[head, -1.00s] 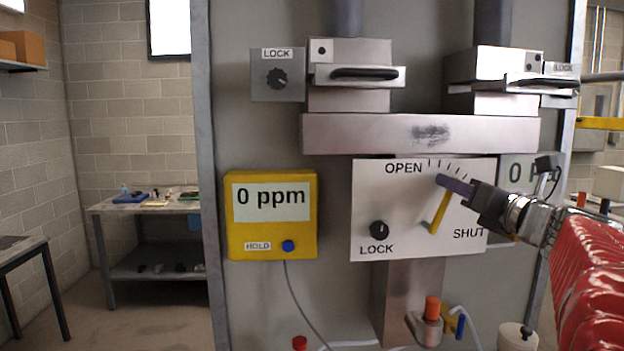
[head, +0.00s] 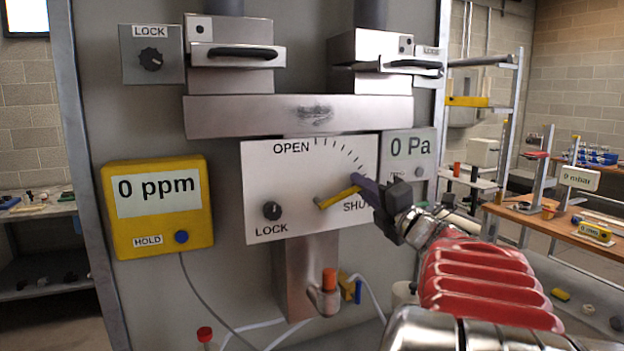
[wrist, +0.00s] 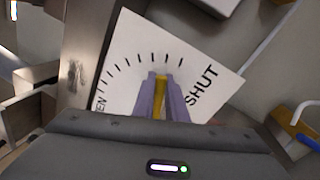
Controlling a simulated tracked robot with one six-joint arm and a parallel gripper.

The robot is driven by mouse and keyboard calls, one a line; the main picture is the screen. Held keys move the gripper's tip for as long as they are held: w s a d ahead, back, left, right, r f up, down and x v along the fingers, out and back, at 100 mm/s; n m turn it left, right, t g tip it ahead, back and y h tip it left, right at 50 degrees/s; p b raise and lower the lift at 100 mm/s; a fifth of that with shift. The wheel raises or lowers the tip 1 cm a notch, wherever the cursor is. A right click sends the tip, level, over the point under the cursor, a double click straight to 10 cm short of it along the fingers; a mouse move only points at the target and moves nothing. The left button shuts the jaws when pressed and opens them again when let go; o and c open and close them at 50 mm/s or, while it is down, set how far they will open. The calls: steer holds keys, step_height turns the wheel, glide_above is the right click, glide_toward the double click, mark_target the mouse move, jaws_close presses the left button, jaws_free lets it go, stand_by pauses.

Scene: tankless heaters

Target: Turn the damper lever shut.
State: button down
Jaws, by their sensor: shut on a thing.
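The damper lever (head: 337,198) is a yellow bar on a white plate (head: 262,190) marked OPEN at the upper left and SHUT at the lower right. It slants up to the right, its outer end near the SHUT end of the tick marks. My gripper (head: 358,184) comes from the right, its purple fingers shut on the lever's outer end. In the wrist view the lever (wrist: 160,97) shows between the two fingers, a few ticks short of the SHUT word. The grip hides the lever's tip in the head view.
A black LOCK knob (head: 272,210) sits at the plate's lower left. A yellow 0 ppm meter (head: 160,230) hangs to the left. A 0 Pa display (head: 409,150) is close behind my gripper. An orange-capped valve (head: 328,282) stands below the plate.

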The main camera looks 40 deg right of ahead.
steer(key=shift+s+d+f+m, duration=0.1)
steer(key=shift+d+f+m, duration=0.1)
steer(key=shift+f+m, duration=0.35)
steer(key=c, duration=2)
jaws_free()
steer(key=shift+c, duration=0.2)
steer(key=shift+r, duration=0.1)
steer(key=v, duration=1.4)
steer(key=shift+a, duration=0.1)
